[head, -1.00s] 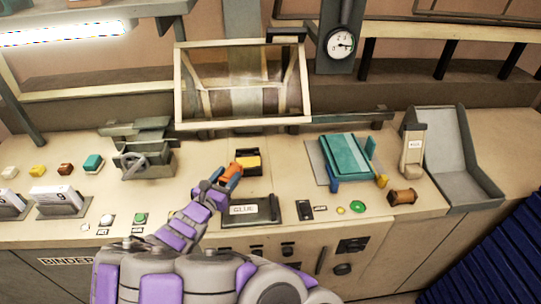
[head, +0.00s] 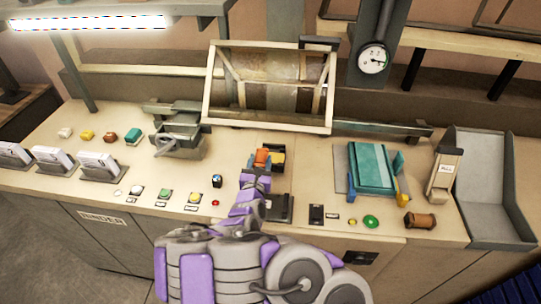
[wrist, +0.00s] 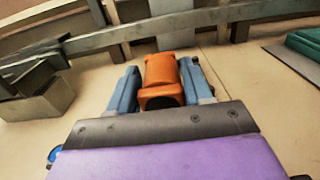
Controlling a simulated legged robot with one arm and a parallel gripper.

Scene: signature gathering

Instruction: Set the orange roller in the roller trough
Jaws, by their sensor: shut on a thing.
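The orange roller (head: 261,157) is held between the blue fingers of my gripper (head: 260,165). It also shows in the wrist view (wrist: 161,70), with one finger on each side and a dark hollow in its near end. Just right of it in the head view is a small dark holder with a yellow block (head: 278,157) in it; they overlap, so I cannot tell whether they touch. I cannot tell surely which thing is the roller trough. My gripper hides part of the counter below the roller.
A teal pad (head: 370,167) and a brown spool (head: 420,220) are on the right of the counter. A grey clamp device (head: 180,140) stands left. A framed drum (head: 270,88) and a low grey rail (head: 380,128) run behind.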

